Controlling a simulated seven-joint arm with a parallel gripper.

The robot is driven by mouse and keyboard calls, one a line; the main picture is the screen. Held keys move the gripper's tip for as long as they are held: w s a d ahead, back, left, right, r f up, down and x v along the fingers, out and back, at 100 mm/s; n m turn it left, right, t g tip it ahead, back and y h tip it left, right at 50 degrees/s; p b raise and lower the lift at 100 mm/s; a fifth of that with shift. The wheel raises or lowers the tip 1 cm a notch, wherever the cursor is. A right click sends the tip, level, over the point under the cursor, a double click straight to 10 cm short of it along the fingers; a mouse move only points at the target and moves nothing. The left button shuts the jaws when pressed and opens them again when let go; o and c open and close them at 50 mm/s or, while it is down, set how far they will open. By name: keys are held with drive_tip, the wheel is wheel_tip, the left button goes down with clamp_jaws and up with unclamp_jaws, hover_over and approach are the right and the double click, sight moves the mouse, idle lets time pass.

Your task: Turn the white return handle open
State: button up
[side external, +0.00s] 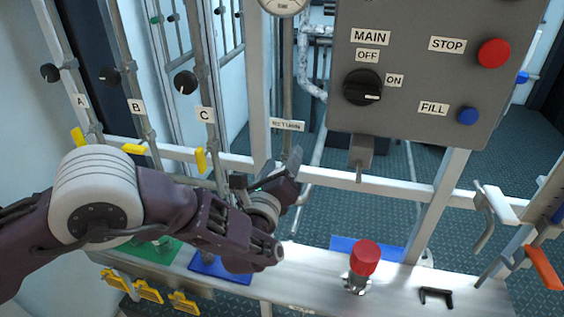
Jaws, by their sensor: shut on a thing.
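My gripper (272,182) reaches in from the left and is at the vertical pipe (288,98) that carries a small white label (287,125). The label's text is too small to read surely. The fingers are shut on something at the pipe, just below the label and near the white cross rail. The gripper and wrist hide most of what they hold, so the white return handle cannot be made out clearly there. A separate white lever-like piece (500,205) on a bent pipe stands at the far right, away from my gripper.
Pipes A, B and C at the left have yellow handles (200,160). A grey control box (420,60) hangs at upper right. A red-capped fitting (364,258) stands on the bench. An orange handle (543,267) is at the far right. A white rail (390,187) crosses behind my gripper.

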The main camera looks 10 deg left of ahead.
idle(0.4)
drive_tip(key=o, duration=1.4)
drive_tip(key=shift+c, duration=0.2)
drive_tip(key=shift+s, duration=0.1)
drive_tip(key=s, duration=0.7)
